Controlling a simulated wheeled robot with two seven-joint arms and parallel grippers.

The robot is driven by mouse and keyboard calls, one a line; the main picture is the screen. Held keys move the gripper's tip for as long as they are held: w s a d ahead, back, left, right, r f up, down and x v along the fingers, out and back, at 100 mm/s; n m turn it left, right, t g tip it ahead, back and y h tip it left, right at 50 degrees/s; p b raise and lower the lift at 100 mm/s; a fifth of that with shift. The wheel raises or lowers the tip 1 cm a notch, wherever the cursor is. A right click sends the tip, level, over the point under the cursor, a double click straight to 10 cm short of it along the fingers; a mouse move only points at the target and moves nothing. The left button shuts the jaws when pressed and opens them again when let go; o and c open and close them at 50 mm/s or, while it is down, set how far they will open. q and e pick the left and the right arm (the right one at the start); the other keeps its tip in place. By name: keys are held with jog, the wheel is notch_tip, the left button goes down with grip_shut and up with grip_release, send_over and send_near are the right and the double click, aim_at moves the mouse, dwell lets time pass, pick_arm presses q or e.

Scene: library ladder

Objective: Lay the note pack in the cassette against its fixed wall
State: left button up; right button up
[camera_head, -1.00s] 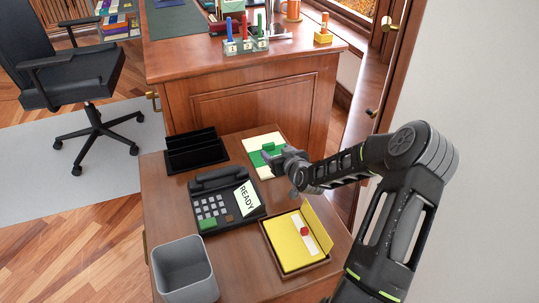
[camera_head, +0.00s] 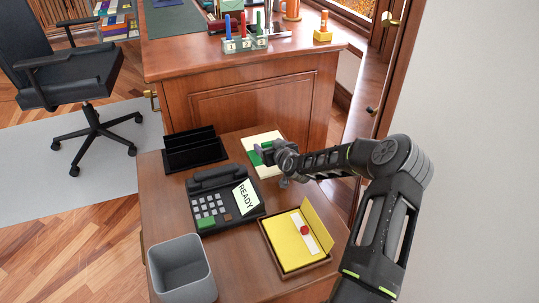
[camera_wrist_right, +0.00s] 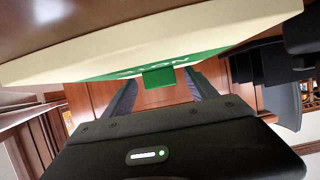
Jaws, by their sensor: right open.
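A flat cream pad with a green panel (camera_head: 254,142), which looks like the note pack, lies on the small wooden table behind the telephone. In the right wrist view its cream edge (camera_wrist_right: 60,66) spans the top, and a green tab (camera_wrist_right: 158,79) stands out from it. My right gripper (camera_head: 263,152) is open at the pad, with the tab between its fingers; I cannot tell whether they touch it. A shallow yellow tray in a brown frame (camera_head: 283,240), probably the cassette, lies at the front right with a raised yellow wall (camera_head: 318,222), a pale strip and a red knob. My left gripper is out of view.
A black phone with a READY card (camera_head: 243,196) lies left of the yellow tray. A black slotted holder (camera_head: 193,150) stands at the back left and a grey bin (camera_head: 181,268) at the front left. A larger desk (camera_head: 240,95) stands behind.

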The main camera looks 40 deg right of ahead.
jog(key=shift+c, duration=0.6)
jog(key=shift+w+r, duration=0.1)
grip_shut()
dwell(0.5)
